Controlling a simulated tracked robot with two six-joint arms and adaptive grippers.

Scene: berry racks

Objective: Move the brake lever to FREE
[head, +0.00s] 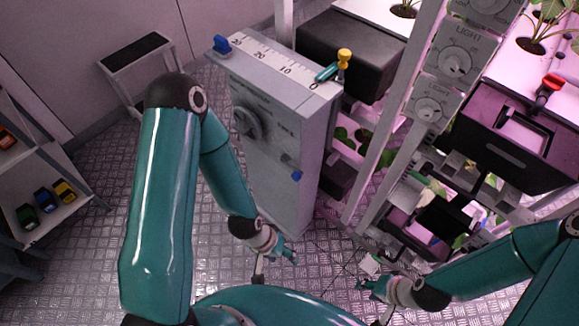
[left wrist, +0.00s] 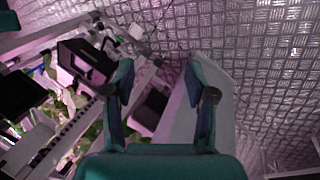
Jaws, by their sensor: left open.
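A grey cabinet (head: 275,155) stands upright in the head view, with a number scale on its top. A blue handle (head: 221,45) is at the scale's far left end, and a yellow-knobbed lever (head: 344,60) is at its 0 end. The front has a round dial (head: 247,122) and a small blue-tipped lever (head: 296,175). No FREE marking is legible, and I cannot tell which part is the brake lever. My left gripper (head: 289,252) is open, low in front of the cabinet, touching nothing I can see; its spread fingers show in the left wrist view (left wrist: 160,68). My right gripper (head: 362,284) is low at the right.
A black box (head: 350,50) is behind the cabinet.

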